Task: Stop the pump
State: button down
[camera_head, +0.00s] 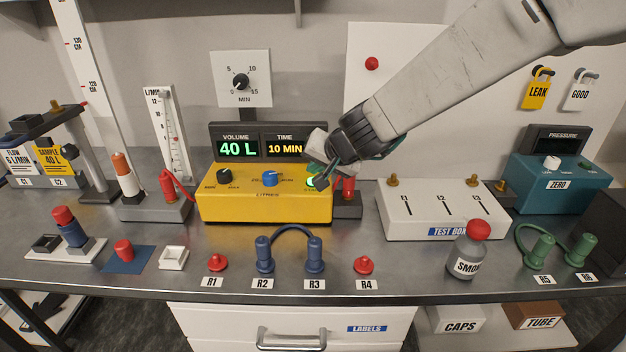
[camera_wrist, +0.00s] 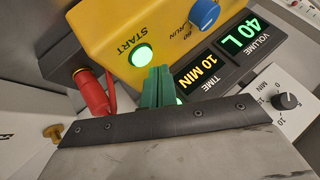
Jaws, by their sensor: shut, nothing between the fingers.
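The yellow pump box (camera_head: 265,207) stands mid-bench, with its display (camera_head: 270,146) above reading VOLUME 40 L and TIME 10 MIN. Its round START button (camera_head: 311,182) glows green; it also shows in the wrist view (camera_wrist: 141,54). A blue knob (camera_head: 270,178) and a black knob (camera_head: 224,176) sit left of the button. My gripper (camera_head: 322,181) is shut and empty at the box's right end. In the wrist view, its green fingertips (camera_wrist: 157,80) are right beside the button; I cannot tell whether they touch it. The blue knob (camera_wrist: 204,14) points near the word RUN.
A red fitting (camera_head: 348,187) stands just right of the box. The white test box (camera_head: 440,212) is farther right. Red plugs (camera_head: 216,262) and a blue hose (camera_head: 290,238) are along the front.

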dwell(0.7)
jog(key=shift+f, duration=0.45)
jog(key=shift+f, duration=0.4)
dwell(0.5)
jog(key=shift+r, duration=0.85)
jog(key=shift+r, duration=0.1)
jog(key=shift+r, duration=2.4)
